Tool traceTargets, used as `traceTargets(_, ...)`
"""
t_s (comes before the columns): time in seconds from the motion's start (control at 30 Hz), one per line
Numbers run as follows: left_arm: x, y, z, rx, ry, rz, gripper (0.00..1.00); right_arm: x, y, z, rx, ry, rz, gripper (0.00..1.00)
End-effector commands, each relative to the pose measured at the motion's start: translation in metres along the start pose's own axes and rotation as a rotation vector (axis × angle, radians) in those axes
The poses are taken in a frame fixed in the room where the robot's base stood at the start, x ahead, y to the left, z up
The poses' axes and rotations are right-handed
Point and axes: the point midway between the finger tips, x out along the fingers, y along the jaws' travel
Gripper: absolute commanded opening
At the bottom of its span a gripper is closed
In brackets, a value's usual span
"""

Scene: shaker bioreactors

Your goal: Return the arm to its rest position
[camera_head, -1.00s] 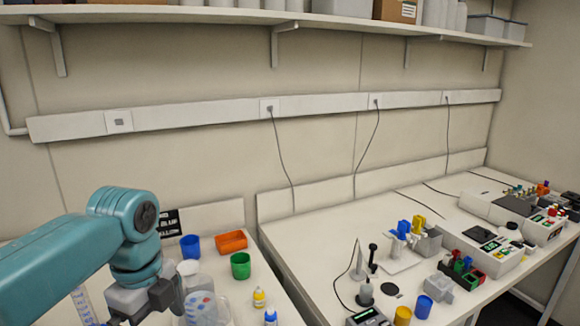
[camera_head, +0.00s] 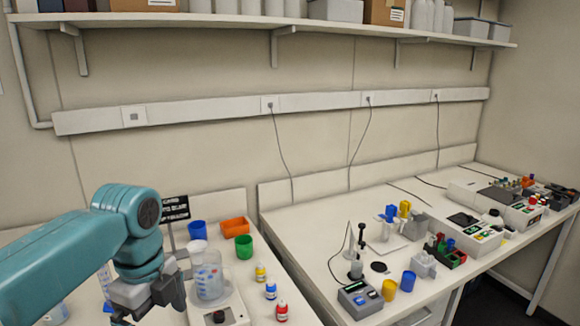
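My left arm comes in from the left as a teal link. Its gripper (camera_head: 150,298) hangs low over the left bench, partly cut off by the bottom edge of the picture. It is in front of and left of a clear beaker (camera_head: 209,281). Its fingertips are not clear enough to tell whether they are open or shut, and I see no object held in it. My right arm and gripper are not in view.
The beaker stands on a white device (camera_head: 226,312). Blue (camera_head: 197,230), green (camera_head: 244,247) and orange (camera_head: 235,227) containers stand behind it. Small bottles (camera_head: 270,290) stand to its right. The right bench (camera_head: 330,205) carries several instruments. A shelf (camera_head: 240,20) runs above.

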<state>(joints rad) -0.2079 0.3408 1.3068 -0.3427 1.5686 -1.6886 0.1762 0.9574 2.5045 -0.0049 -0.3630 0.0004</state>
Motion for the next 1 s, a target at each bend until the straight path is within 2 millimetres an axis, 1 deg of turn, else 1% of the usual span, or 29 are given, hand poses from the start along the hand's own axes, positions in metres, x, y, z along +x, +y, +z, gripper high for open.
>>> traceTargets(0.03,0.000,0.000,0.000,0.000,0.000,0.000,1.00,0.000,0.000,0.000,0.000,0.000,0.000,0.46)
traceTargets(0.07,0.005,-0.002,0.000,-0.007,0.002,0.003,1.00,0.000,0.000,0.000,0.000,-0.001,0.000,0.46)
traceTargets(0.1,0.017,-0.006,-0.002,-0.031,0.010,0.004,1.00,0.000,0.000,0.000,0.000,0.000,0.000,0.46)
traceTargets(0.27,0.058,-0.022,-0.007,-0.134,0.038,-0.003,1.00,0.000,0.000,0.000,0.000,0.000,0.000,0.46)
traceTargets(0.37,0.088,-0.030,-0.013,-0.212,0.062,-0.005,1.00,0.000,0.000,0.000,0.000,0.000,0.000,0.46)
traceTargets(0.4,0.102,-0.032,-0.016,-0.248,0.073,-0.004,1.00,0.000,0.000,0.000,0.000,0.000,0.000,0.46)
traceTargets(0.47,0.123,-0.035,-0.020,-0.307,0.091,-0.004,1.00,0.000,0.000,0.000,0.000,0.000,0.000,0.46)
traceTargets(0.57,0.166,-0.036,-0.031,-0.429,0.130,0.003,1.00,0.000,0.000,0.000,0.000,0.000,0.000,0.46)
traceTargets(0.67,0.219,-0.031,-0.047,-0.599,0.181,0.021,1.00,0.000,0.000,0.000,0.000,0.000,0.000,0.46)
traceTargets(0.7,0.245,-0.025,-0.055,-0.690,0.205,0.033,1.00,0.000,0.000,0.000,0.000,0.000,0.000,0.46)
traceTargets(0.77,0.287,-0.011,-0.070,-0.859,0.247,0.059,1.00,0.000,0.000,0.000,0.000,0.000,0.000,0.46)
traceTargets(0.8,0.317,0.003,-0.082,-0.995,0.275,0.082,1.00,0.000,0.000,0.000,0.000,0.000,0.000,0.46)
traceTargets(0.83,0.337,0.015,-0.091,-1.103,0.294,0.100,1.00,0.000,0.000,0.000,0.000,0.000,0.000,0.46)
traceTargets(0.87,0.355,0.028,-0.100,-1.211,0.311,0.119,1.00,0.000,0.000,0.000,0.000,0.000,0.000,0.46)
traceTargets(0.9,0.375,0.045,-0.111,-1.351,0.328,0.141,1.00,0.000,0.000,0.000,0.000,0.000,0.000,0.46)
traceTargets(1.0,0.408,0.088,-0.132,-1.660,0.349,0.191,1.00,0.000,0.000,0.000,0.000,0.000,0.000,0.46)
